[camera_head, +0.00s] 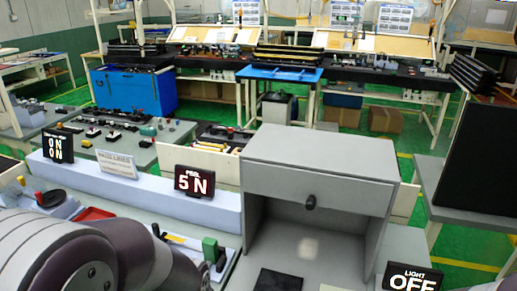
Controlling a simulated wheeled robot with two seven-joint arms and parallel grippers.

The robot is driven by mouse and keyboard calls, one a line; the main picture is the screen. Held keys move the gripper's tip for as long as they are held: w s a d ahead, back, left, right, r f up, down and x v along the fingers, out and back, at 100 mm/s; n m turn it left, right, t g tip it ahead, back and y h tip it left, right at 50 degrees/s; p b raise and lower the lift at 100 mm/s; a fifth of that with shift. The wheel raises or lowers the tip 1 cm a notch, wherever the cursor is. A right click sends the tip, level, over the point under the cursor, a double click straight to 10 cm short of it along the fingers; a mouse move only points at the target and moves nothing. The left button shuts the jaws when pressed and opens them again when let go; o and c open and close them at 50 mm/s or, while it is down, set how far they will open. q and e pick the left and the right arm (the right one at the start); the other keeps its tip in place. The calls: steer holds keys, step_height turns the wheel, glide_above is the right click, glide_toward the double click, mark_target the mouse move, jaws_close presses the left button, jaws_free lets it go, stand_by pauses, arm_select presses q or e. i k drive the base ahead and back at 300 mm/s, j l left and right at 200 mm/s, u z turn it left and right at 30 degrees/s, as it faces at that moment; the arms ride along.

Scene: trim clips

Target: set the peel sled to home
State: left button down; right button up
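A small sled-like fixture (186,241) lies low at the left centre, with a pale track, an orange mark and a black knob at its left end. A green upright block (210,249) with a dark knob stands at its right end. I take this to be the peel sled, but cannot be sure which part slides. My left arm fills the lower left and hides part of the bench. Neither of my grippers shows.
A grey box with a drawer (314,187) and an open bay stands right of the fixture. A sign (411,277) reads "LIGHT OFF". A display (58,145) reads "ON ON". A red tray (95,214) lies at left. Other workbenches stand behind.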

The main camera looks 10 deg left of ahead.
mark_target(155, 228)
steer(key=u, duration=1.25)
steer(key=i+j+z, duration=0.1)
steer(key=j+z, duration=0.15)
steer(key=z, duration=0.2)
steer(key=j+z, duration=0.25)
steer(key=z, duration=0.15)
steer(key=j+z, duration=0.3)
steer(key=z, duration=0.15)
